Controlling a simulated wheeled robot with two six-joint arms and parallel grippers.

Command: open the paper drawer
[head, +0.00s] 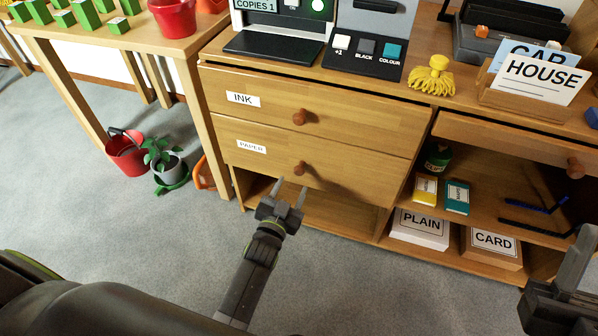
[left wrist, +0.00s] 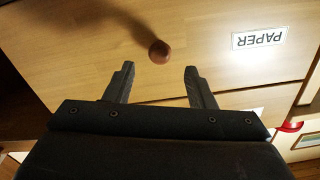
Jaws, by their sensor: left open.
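The paper drawer (head: 270,160) is a wooden front with a white PAPER label, below the INK drawer, and it looks shut. Its round brown knob (head: 300,168) sticks out of the middle. My left gripper (head: 290,191) is open and empty, just in front of and below the knob. In the left wrist view the knob (left wrist: 159,51) shows beyond the gap between the fingertips of my left gripper (left wrist: 158,70), apart from both. The PAPER label (left wrist: 259,39) is to the right there. Part of my right gripper (head: 570,290) shows at the right edge; its jaw state is unclear.
The INK drawer (head: 300,108) with its own knob (head: 300,117) is directly above. An open shelf with PLAIN (head: 419,229) and CARD (head: 492,246) boxes is to the right. Carpet in front is clear.

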